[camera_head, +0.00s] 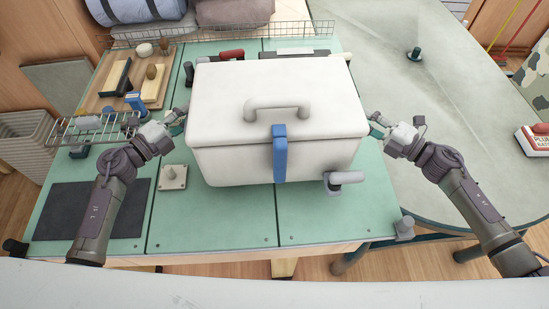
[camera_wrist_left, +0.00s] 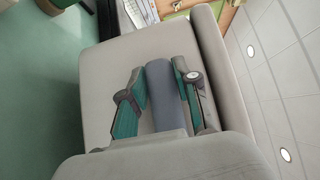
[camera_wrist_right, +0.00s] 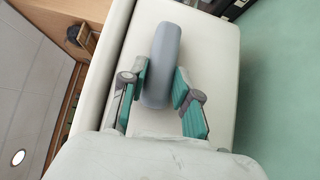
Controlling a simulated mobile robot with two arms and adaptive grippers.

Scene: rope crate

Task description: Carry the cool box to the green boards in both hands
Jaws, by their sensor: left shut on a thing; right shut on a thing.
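The white cool box (camera_head: 230,158) is upright over the middle of the green boards (camera_head: 240,215). My left gripper (camera_head: 179,118) is shut on the box's left side handle, a grey bar (camera_wrist_left: 160,95). My right gripper (camera_head: 376,122) is shut on the right side handle, seen in the right wrist view (camera_wrist_right: 160,65). The box hides the boards behind and beneath it.
A metal plate with a knob (camera_head: 173,177) stands just left of the box, and a dark mat (camera_head: 85,210) lies front left. A wire rack (camera_head: 90,128) and wooden tray (camera_head: 140,85) are at left. A wire fence (camera_head: 230,32) runs behind. A round-ended table (camera_head: 450,150) adjoins at right.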

